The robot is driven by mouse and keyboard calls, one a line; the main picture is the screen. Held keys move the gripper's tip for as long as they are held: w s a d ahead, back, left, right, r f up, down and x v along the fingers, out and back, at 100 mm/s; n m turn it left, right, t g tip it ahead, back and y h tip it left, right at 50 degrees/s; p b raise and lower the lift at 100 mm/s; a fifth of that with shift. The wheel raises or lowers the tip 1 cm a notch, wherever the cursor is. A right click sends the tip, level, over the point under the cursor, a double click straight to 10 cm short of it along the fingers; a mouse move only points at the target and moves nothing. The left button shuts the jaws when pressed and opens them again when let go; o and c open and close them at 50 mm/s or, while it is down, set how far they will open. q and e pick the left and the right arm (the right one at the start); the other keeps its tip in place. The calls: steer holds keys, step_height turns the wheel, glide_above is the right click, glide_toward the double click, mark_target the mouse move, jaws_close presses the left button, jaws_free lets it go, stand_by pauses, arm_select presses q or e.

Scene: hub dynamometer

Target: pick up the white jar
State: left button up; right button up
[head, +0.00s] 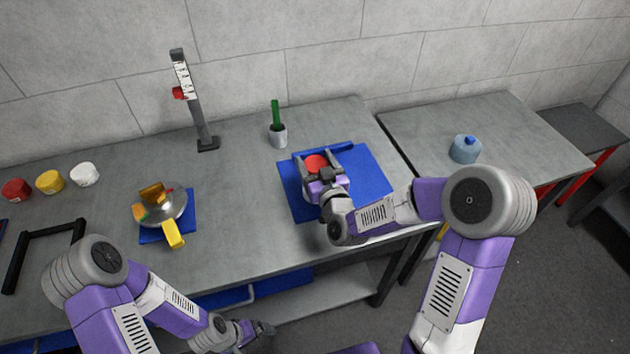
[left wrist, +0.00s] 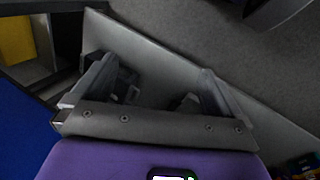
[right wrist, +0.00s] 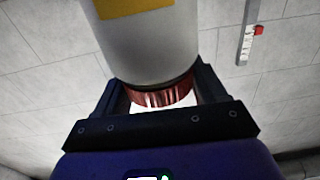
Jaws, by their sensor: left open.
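The white jar (head: 84,174) stands upright at the back left of the main table, at the right end of a row of small jars. Neither gripper is near it. My left gripper (head: 264,328) is low in front of the table edge. It is open and empty, and its spread fingers show in the left wrist view (left wrist: 150,90). My right gripper (head: 318,160) is over the blue mat (head: 370,178), shut on a pale cylinder (right wrist: 150,50) with a red end (head: 316,163). Where the fingers touch it is partly hidden.
A red jar (head: 16,190) and a yellow jar (head: 49,182) stand left of the white one. A black frame (head: 42,232) and a metal pan-like object (head: 165,208) lie nearer the front. A scale stand (head: 195,105) and a grey cup (head: 278,135) stand behind.

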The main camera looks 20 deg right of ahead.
steer(key=shift+r, duration=0.1)
jaws_close()
